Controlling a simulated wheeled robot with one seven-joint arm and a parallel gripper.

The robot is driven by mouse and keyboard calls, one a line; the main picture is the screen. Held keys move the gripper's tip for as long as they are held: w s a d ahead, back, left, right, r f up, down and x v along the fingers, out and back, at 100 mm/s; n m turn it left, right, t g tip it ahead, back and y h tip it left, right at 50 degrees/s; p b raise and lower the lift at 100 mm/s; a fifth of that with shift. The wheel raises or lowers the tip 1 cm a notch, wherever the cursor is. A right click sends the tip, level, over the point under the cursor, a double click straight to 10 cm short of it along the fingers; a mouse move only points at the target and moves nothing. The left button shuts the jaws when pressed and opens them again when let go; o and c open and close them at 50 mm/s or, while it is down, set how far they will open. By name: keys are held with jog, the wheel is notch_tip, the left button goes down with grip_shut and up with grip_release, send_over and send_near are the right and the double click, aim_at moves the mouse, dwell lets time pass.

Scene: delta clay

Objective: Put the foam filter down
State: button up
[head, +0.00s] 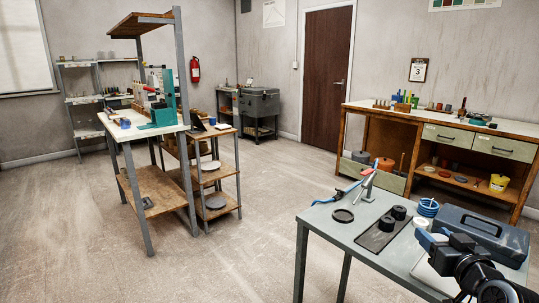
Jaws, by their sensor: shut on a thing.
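My gripper (434,242) is at the lower right, over the grey table (325,222). It is shut, with its fingers pointing away from me. The foam filter in it cannot be made out clearly; the fingers and my black arm hide much of that spot. Two black round pieces with holes, one at the back (399,212) and one in front (386,224), stand on a dark mat (372,239) left of my gripper. A white round thing (420,222) is just behind the fingers.
A blue-grey toolbox (485,235) stands right of my gripper, with a stack of blue rings (428,208) behind. A black ring (343,215) and a blue-handled tool (335,197) lie at the table's left. The table's near left is bare. A workbench (450,125) stands behind.

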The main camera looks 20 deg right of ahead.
jog(key=w+a+f+n+t+y, duration=0.1)
jog(key=a+f+n+y, duration=0.1)
jog(key=a+f, duration=0.8)
jog(key=w+a+f+n+y, duration=0.1)
jog(key=w+a+f+y, duration=0.1)
jog(key=a+f, duration=0.75)
jog(key=s+a+f+n+y, duration=0.1)
jog(key=s+a+f, duration=0.1)
jog(key=a, duration=0.4)
jog(key=s+a+f+y, duration=0.1)
jog(key=s+a+f, duration=0.1)
jog(key=a, duration=0.4)
jog(key=shift+s+a+f+n, duration=0.15)
jog(key=shift+s+f+n, duration=0.05)
jog(key=shift+s+n, duration=0.25)
